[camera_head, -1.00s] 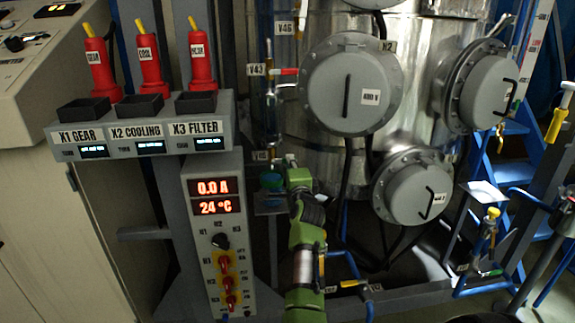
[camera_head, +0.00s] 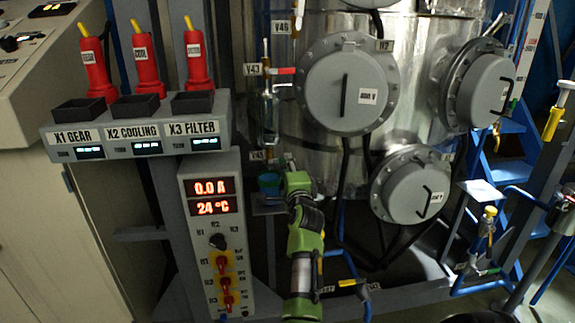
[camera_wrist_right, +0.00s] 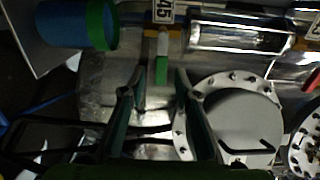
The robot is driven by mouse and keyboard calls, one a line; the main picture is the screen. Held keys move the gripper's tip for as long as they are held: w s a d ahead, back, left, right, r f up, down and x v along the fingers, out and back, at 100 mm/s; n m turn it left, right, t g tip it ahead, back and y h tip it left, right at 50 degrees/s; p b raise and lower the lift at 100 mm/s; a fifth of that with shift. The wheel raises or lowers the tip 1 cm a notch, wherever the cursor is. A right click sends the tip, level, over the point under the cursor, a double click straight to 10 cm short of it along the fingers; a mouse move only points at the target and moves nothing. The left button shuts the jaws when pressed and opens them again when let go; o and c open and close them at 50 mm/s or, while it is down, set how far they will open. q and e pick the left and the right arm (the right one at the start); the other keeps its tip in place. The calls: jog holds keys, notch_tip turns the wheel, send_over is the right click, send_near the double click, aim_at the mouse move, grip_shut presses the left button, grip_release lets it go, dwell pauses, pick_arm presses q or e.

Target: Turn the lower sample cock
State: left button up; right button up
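The lower sample cock is by the V45 tag (camera_wrist_right: 163,11) in the right wrist view, with a short green-tipped handle (camera_wrist_right: 161,69). My right gripper (camera_wrist_right: 154,78) is open, its two fingers apart on either side of the handle's end; I cannot tell whether they touch it. In the head view my right gripper (camera_head: 290,164) is at the lower tag (camera_head: 257,155), under the glass sample vessel (camera_head: 269,118), and the cock's handle is hidden or too small to make out. My left gripper is not in view.
A blue vessel with a green rim (camera_wrist_right: 70,24) is close beside the cock; it also shows in the head view (camera_head: 269,182). The upper cock has a red handle (camera_head: 286,71). A steel tank with round grey hatches (camera_head: 350,88) stands right behind. A control box (camera_head: 212,230) is on the left.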

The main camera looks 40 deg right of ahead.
jog(key=shift+v, duration=2.75)
